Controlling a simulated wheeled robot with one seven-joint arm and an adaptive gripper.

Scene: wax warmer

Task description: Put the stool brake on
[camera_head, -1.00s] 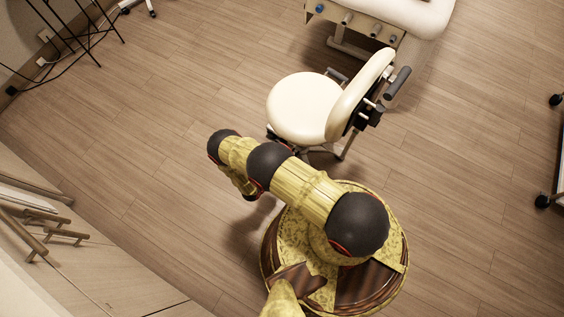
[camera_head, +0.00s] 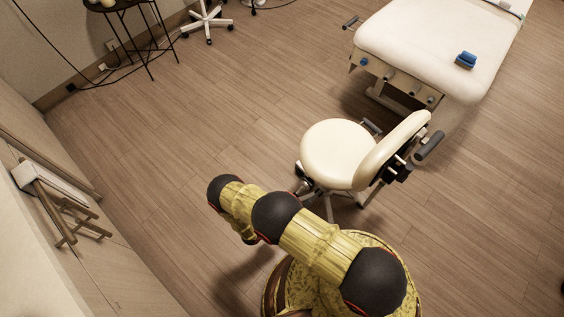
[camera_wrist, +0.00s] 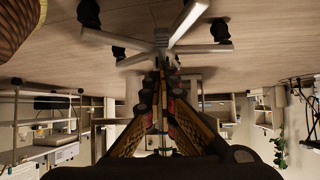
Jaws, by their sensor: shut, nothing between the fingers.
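The stool (camera_head: 335,150) has a round cream seat and a curved cream backrest (camera_head: 393,149). It stands upright on the floor just beyond my arm. Its pale star-shaped base shows upside down in the wrist view (camera_wrist: 193,22), with black casters at the leg ends, such as one at the upper right (camera_wrist: 220,30). I cannot make out a brake lever or its position. My gripper (camera_wrist: 164,68) is shut and empty, with its fingertips in front of the base's hub in the picture. Whether they touch it I cannot tell. In the head view the gripper is hidden by my arm.
A cream treatment bed (camera_head: 420,45) stands behind the stool at the upper right, with a blue item (camera_head: 466,59) on it. Pale cabinets (camera_head: 75,240) line the left. A black-legged stand (camera_head: 140,30) is at the upper left. The wooden floor left of the stool is clear.

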